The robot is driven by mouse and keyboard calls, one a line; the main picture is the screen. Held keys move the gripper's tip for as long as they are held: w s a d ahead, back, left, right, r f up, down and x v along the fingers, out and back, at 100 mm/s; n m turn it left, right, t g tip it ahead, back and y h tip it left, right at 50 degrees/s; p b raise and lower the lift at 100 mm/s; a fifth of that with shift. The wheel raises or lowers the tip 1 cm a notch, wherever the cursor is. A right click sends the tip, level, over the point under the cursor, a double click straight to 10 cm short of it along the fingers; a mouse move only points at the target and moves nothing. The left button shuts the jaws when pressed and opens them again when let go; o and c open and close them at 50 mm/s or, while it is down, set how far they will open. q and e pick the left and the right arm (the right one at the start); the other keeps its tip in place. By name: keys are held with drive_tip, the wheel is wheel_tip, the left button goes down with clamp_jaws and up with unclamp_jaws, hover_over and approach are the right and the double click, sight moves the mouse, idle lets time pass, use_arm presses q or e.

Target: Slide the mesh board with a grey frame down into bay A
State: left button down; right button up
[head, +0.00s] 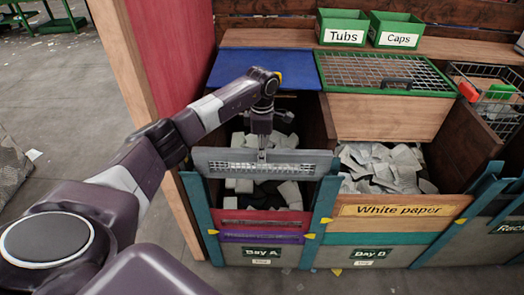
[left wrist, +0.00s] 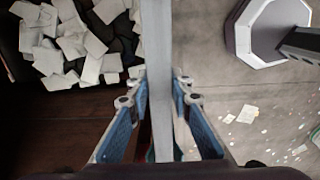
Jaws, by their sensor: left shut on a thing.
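The mesh board with a grey frame (head: 226,162) hangs level above the front of bay A, between its two teal posts (head: 199,212). My left gripper (head: 262,154) is shut on the middle of the board's upper edge. In the left wrist view my left gripper's blue-padded fingers (left wrist: 160,95) close on either side of the board's grey edge (left wrist: 160,45). Below the board, a red board (head: 262,222) and a purple board (head: 258,238) stand in the front of bay A, above its sign (head: 262,252). Whether the board's ends sit in the post slots cannot be told. My right gripper is out of view.
Bay A holds pale blocks (head: 288,193); a blue lid (head: 264,70) is behind it. Bay B, to the right, holds pale paper pieces (head: 385,165) behind a "White paper" board (head: 400,210). Green Tubs (head: 342,27) and Caps (head: 397,30) boxes stand at the back.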

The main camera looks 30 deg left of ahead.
use_arm(q)
wheel_tip(320, 180, down, 22)
drive_tip(key=b, duration=1.6)
drive_tip(key=shift+r, duration=0.1)
drive_tip(key=shift+b, duration=0.35)
